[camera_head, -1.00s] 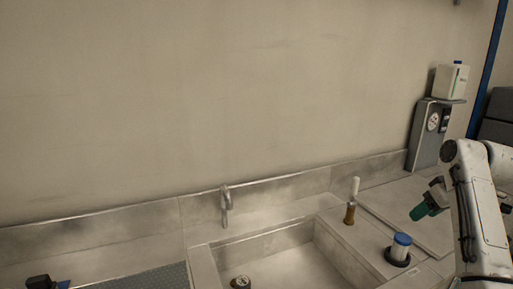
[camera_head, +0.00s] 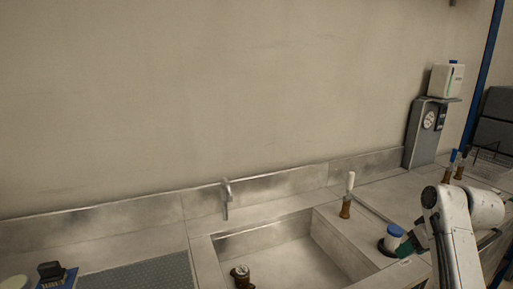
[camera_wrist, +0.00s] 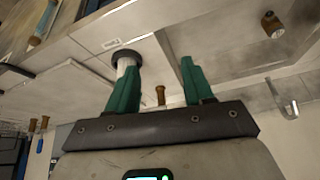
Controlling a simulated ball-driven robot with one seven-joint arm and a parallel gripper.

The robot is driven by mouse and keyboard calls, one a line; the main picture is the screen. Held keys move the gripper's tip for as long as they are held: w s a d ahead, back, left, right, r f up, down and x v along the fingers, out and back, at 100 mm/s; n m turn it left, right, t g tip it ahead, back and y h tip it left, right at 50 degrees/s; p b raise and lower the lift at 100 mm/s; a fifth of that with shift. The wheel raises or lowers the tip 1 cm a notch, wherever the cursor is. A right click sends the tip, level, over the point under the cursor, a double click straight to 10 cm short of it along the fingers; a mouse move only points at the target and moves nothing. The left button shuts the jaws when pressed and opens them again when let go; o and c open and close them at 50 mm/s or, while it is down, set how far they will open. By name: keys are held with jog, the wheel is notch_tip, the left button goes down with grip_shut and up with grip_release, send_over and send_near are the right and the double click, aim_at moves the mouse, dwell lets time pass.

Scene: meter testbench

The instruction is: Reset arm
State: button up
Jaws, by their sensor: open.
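My gripper (camera_head: 412,242) has green fingers and sits at the right end of the sink counter in the head view, partly hidden by my arm. In the wrist view the gripper (camera_wrist: 157,80) is open, with nothing seen held between its fingers. A white cylinder with a blue cap (camera_head: 393,237) stands on the counter beside the fingers. The white cylinder (camera_wrist: 124,64) also shows in the wrist view, partly hidden behind the left finger; I cannot tell whether they touch.
The sink basin (camera_head: 290,262) lies left of my gripper, with a tap (camera_head: 227,200) behind it. A brown, white-topped fitting (camera_head: 347,197) stands upright on the counter. A grey gauge stand (camera_head: 421,135) carries a white box (camera_head: 446,80). Blue-topped fittings (camera_head: 451,165) stand at right.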

jog(key=s+a+f+m+g, duration=0.1)
jog(key=s+a+f, duration=0.5)
jog(key=s+f, duration=0.35)
jog(key=s+a+f+g, duration=0.1)
jog(key=s+a+f, duration=0.4)
jog(key=s+f, duration=0.45)
jog(key=s+a+f+g, duration=0.1)
jog(key=s+a, duration=0.1)
jog(key=s, duration=0.9)
jog(key=s+a+f+m+g+h, duration=0.1)
jog(key=s+a, duration=0.1)
jog(key=s, duration=1)
jog(key=shift+s, duration=0.2)
jog(key=shift+c, duration=0.3)
